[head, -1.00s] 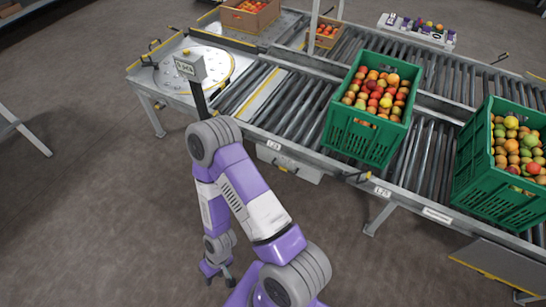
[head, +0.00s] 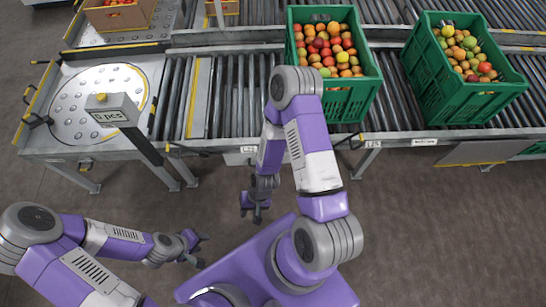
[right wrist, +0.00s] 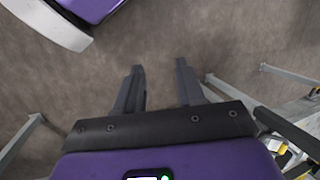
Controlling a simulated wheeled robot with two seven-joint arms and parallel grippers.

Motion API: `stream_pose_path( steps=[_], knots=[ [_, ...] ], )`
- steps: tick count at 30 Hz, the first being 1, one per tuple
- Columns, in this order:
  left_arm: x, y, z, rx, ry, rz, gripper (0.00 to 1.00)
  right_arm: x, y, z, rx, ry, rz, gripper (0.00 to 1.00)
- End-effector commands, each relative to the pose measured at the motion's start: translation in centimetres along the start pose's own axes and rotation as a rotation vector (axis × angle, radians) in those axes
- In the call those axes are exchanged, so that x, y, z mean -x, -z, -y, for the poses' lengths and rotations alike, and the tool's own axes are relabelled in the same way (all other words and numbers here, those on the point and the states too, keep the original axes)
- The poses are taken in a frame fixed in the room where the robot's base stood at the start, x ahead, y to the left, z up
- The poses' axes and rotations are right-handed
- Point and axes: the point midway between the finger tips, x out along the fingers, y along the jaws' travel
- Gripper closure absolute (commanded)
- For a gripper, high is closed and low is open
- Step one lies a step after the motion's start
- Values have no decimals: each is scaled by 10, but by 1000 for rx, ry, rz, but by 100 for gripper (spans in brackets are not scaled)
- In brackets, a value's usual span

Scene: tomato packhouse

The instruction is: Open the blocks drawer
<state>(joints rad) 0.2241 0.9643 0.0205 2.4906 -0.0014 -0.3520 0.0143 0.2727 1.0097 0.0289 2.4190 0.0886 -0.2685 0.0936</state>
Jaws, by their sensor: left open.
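A pale, shallow drawer front (head: 236,158) is under the conveyor's near edge. Most of it is hidden behind my right arm in the head view, and I cannot read any name on it. My right gripper (head: 252,215) hangs pointing down over bare floor, in front of the conveyor and apart from it. The right wrist view shows its two fingers (right wrist: 160,66) apart with only floor between them. My left gripper (head: 202,252) is open and empty at the lower left, over the floor and well short of the conveyor.
A green crate of fruit (head: 352,98) and a second green crate (head: 447,99) stand on the roller conveyor (head: 395,122). A round ball-transfer table (head: 72,115) and a counter display (head: 112,108) on a post stand at the left. The floor in front is clear.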

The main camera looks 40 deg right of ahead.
Motion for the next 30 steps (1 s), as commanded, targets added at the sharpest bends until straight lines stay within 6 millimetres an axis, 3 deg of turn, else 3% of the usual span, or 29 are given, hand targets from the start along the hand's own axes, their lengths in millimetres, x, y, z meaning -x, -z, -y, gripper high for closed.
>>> stream_pose_path(
  steps=[4,8,11,13,17,18,21,24,27,30],
  knots=[
    [-20,0,8,2,1,1,57,-63,14,-29,-627,-17,166,61],
    [-38,1,15,2,1,2,57,-119,36,-34,-1368,49,408,61],
    [-50,2,20,2,1,1,57,-151,74,-32,-1916,177,652,61],
    [-59,2,23,2,1,1,57,-166,113,-37,-2254,313,861,61],
    [-72,3,28,1,1,1,57,-177,187,-75,-2684,654,1301,61],
    [-75,3,29,1,1,1,57,-177,206,-92,2653,-741,-1382,61],
    [-81,3,31,1,1,0,57,-172,240,-136,2285,-843,-1398,61],
    [-84,4,32,1,1,0,57,-167,256,-169,2056,-906,-1410,61],
    [-86,4,33,1,1,0,57,-163,264,-184,1951,-937,-1419,61],
    [-88,4,33,1,1,0,57,-164,273,-182,1927,-941,-1423,61]
  ],
)
